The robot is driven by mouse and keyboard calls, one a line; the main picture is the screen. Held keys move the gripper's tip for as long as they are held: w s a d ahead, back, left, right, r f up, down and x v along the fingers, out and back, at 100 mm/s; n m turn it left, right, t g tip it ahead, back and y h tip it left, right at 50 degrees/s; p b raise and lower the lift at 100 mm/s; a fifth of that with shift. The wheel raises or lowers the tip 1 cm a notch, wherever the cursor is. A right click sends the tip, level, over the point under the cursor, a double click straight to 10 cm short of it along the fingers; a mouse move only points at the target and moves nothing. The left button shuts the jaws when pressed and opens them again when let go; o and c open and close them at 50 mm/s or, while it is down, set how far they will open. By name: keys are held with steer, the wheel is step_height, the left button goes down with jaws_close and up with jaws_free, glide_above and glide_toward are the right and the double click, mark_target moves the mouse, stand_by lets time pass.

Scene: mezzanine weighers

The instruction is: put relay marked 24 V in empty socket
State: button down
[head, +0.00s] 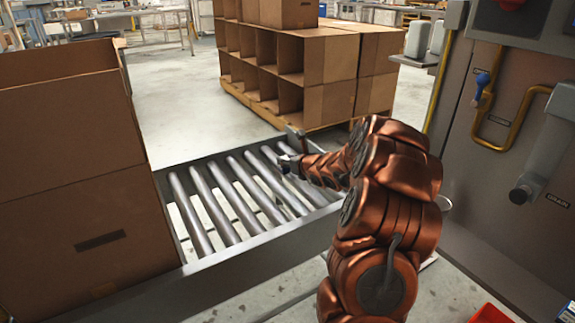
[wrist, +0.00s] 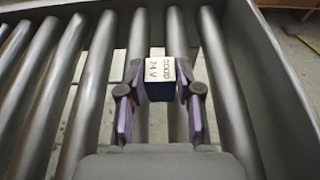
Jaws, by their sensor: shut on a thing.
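A small dark blue relay (wrist: 160,90) with a pale label on top shows in the wrist view; the label appears to read 24 V. My gripper (wrist: 160,104) is shut on it, with one finger on each side. The relay is held above a row of grey rollers. In the head view my gripper (head: 289,164) is over the roller conveyor, and the relay is too small there to make out. No socket can be seen in either view.
The roller conveyor (head: 245,190) runs below my gripper. A large cardboard box (head: 75,180) stands at its left end. Stacked cartons (head: 330,75) sit on a pallet behind. A grey machine panel (head: 500,170) with yellow pipes is at the right. Open floor (head: 180,95) lies beyond the conveyor.

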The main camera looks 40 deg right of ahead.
steer(key=shift+f, duration=0.3)
steer(key=c, duration=0.8)
jaws_free()
steer(key=shift+o, duration=0.2)
steer(key=shift+r, duration=0.15)
